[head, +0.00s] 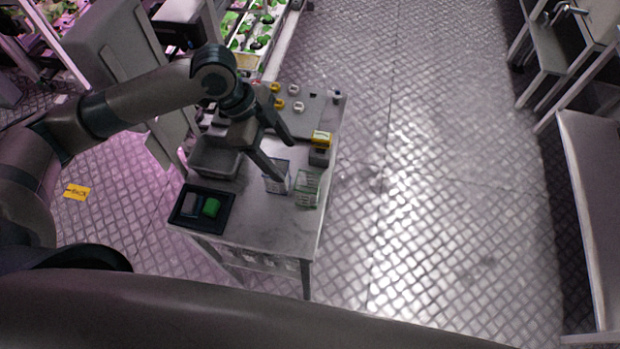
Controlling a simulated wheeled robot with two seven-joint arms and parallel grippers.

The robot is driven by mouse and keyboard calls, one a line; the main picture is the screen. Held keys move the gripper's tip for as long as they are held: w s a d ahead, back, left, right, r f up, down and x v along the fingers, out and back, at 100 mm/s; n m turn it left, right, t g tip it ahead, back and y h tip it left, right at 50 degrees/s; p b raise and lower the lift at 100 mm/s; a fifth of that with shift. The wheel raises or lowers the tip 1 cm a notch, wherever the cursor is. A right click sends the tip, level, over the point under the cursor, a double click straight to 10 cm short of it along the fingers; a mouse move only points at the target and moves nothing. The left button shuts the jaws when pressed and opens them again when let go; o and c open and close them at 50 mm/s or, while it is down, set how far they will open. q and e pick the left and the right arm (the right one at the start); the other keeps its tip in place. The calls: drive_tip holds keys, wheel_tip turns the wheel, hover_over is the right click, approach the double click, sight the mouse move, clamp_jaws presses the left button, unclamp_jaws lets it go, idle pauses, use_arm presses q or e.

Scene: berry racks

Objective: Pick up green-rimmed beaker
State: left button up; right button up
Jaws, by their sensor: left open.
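The green-rimmed beaker (307,189) stands near the right edge of the small table (250,225). It is clear with green markings. A second clear beaker with blue markings (277,178) stands just left of it, partly behind a finger of my left gripper. My left gripper (286,160) is open above the table, its fingers pointing down and right. One finger reaches in front of the blue-marked beaker; whether it touches cannot be told. No beaker is between the fingers. My right gripper is not in view.
A black tray (228,224) with a green item and a dark item lies at the table's front left. A grey bin (213,160) stands behind it. A yellow-topped device (320,141) stands behind the beakers. Small yellow and white pieces sit at the back. Open floor (430,200) lies to the right.

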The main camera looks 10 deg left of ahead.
use_arm(q)
drive_tip(key=shift+a+r, duration=0.2)
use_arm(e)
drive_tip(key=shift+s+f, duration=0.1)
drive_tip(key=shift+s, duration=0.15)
use_arm(q)
drive_tip(key=b, duration=1.1)
hover_over(301, 181)
drive_tip(key=s, duration=0.3)
drive_tip(key=f, duration=1.1)
drive_tip(key=shift+w+d+f, duration=0.15)
drive_tip(key=shift+d+f, duration=0.05)
drive_tip(key=shift+d, duration=0.2)
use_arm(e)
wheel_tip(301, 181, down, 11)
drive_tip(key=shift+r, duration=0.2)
